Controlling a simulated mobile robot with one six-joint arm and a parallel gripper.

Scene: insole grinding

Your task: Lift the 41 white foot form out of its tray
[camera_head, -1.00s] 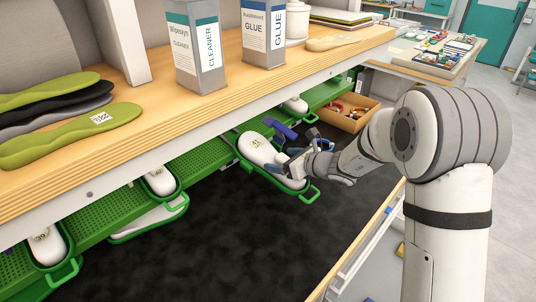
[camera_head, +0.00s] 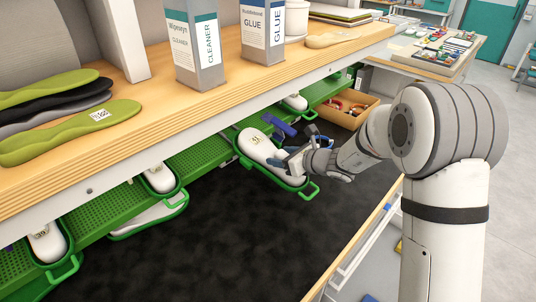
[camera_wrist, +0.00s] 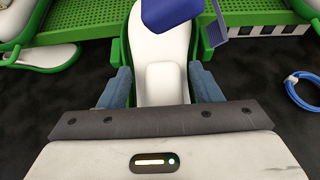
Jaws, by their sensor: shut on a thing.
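The white foot form (camera_head: 257,147) lies in a green tray (camera_head: 311,192) that juts out from the green perforated shelf below the bench. A number on it looks like 41. My gripper (camera_head: 291,165) is at the form's near end, shut on it. In the wrist view the form (camera_wrist: 160,40) runs away from me, with its raised near block between the two blue-grey fingers of my gripper (camera_wrist: 161,85). The green tray walls show outside the form. I cannot tell whether the form is clear of the tray floor.
Other green trays with white forms sit along the shelf, such as one (camera_head: 160,178) to the left. A blue tool (camera_head: 278,124) is close beside the form's far side. A cardboard box (camera_head: 347,112) stands behind. A blue cable coil (camera_wrist: 303,92) lies at right.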

